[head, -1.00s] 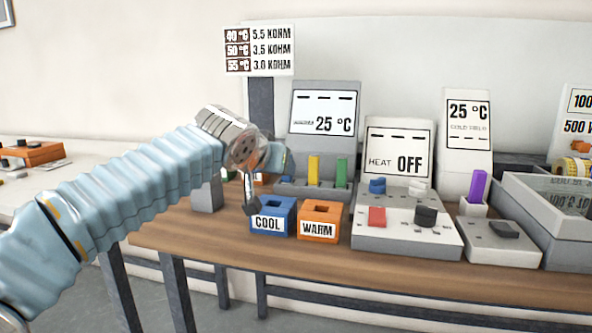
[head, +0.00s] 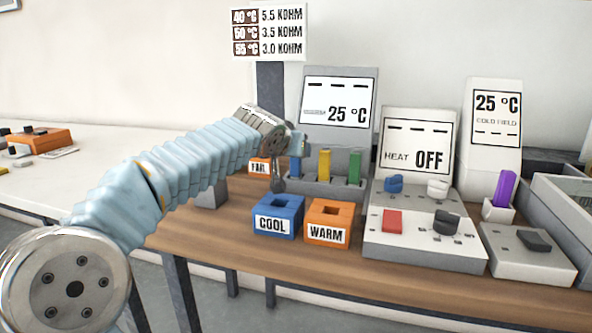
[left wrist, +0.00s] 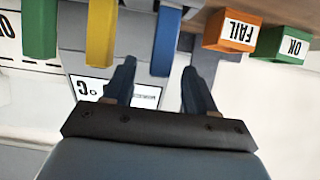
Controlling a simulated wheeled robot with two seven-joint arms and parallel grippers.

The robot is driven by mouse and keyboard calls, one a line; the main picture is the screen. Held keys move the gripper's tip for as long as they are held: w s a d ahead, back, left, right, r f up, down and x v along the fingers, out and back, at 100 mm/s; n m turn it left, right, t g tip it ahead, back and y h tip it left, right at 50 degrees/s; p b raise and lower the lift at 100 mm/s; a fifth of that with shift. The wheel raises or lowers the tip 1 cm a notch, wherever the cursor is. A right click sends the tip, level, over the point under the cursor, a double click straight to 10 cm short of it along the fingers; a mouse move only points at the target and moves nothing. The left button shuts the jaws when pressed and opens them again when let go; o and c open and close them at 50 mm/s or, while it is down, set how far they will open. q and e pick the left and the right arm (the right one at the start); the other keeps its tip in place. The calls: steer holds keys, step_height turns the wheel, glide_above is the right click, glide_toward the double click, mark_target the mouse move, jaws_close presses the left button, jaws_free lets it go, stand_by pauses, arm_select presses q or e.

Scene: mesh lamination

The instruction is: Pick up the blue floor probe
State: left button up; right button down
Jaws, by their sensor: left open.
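The blue floor probe (head: 296,165) stands upright in the grey rack (head: 330,190), left of a yellow probe (head: 324,165) and a green probe (head: 354,168). My left gripper (head: 279,178) is beside the blue probe in the head view and partly covers it. In the left wrist view, which is upside down, the blue probe (left wrist: 167,40) shows in the gap between the spread fingers of the left gripper (left wrist: 159,68). The jaws are open and hold nothing. Whether the fingers straddle the probe in depth is unclear. My right gripper is not in view.
Blue COOL (head: 278,216) and orange WARM (head: 328,222) blocks stand in front of the rack. An orange FAIL bin (left wrist: 232,32) and green OK bin (left wrist: 284,44) are nearby. The heat control box (head: 425,238) and a purple probe (head: 502,188) are to the right.

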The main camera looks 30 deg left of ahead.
arm_select(q)
steer(key=x, duration=0.3)
steer(key=shift+w+a+f+p, duration=0.1)
steer(key=shift+w+f+p, duration=0.15)
steer(key=shift+p, duration=0.1)
steer(key=shift+c, duration=0.4)
jaws_close()
